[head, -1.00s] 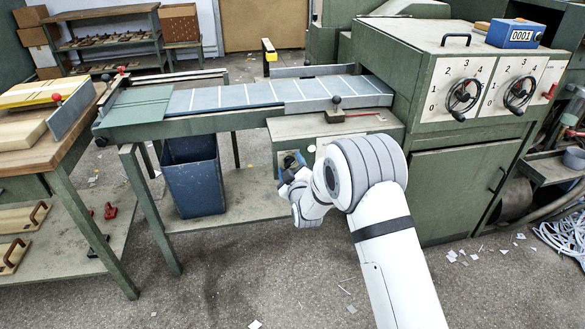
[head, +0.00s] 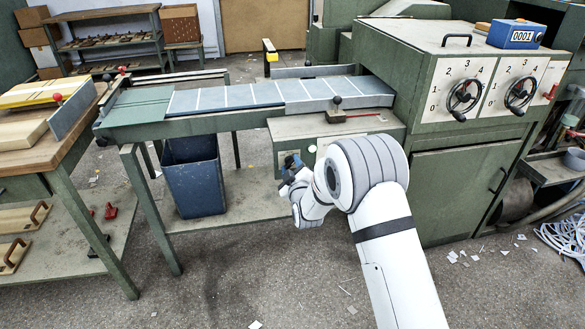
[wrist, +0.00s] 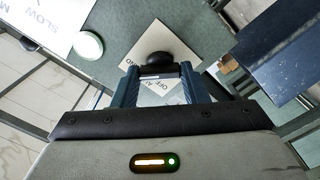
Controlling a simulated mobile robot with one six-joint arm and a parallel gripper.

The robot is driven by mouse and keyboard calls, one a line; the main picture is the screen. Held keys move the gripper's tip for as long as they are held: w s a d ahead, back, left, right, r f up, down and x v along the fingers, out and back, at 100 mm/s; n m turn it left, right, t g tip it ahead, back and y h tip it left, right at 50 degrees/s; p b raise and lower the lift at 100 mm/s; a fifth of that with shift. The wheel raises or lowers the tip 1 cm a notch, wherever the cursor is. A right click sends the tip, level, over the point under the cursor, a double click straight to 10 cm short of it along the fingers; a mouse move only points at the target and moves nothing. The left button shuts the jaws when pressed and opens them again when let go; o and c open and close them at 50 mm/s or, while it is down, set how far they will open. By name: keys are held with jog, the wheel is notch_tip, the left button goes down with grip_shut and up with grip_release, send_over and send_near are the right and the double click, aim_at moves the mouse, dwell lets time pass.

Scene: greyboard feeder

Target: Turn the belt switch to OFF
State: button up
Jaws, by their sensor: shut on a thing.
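The belt switch is a black knob (wrist: 156,60) on a pale square plate (wrist: 188,44) in the wrist view. Letters reading OFF and parts of other words show on the plate, seen tilted. My gripper (wrist: 159,72) has its two blue fingers shut on the knob, one on each side. Which mark the knob points to cannot be told. In the head view my gripper (head: 292,163) is at the green panel front under the belt (head: 240,96); it and my wrist hide most of the switch.
A blue bin (head: 193,178) stands left of my gripper, and its side (wrist: 285,45) is close in the wrist view. A white plate (wrist: 38,20) and a round pale-green button (wrist: 88,45) are beside the switch. A green cabinet (head: 460,185) with two dials stands to the right.

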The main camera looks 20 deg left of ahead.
jog(key=shift+w, duration=0.1)
jog(key=n+b, duration=0.7)
jog(key=n, duration=0.1)
jog(key=n+b, duration=0.2)
jog(key=n, duration=0.3)
jog(key=shift+b, duration=0.4)
jog(key=shift+n+b, duration=0.85)
jog(key=shift+n, duration=1.45)
jog(key=o, duration=1)
jog(key=shift+f, duration=0.15)
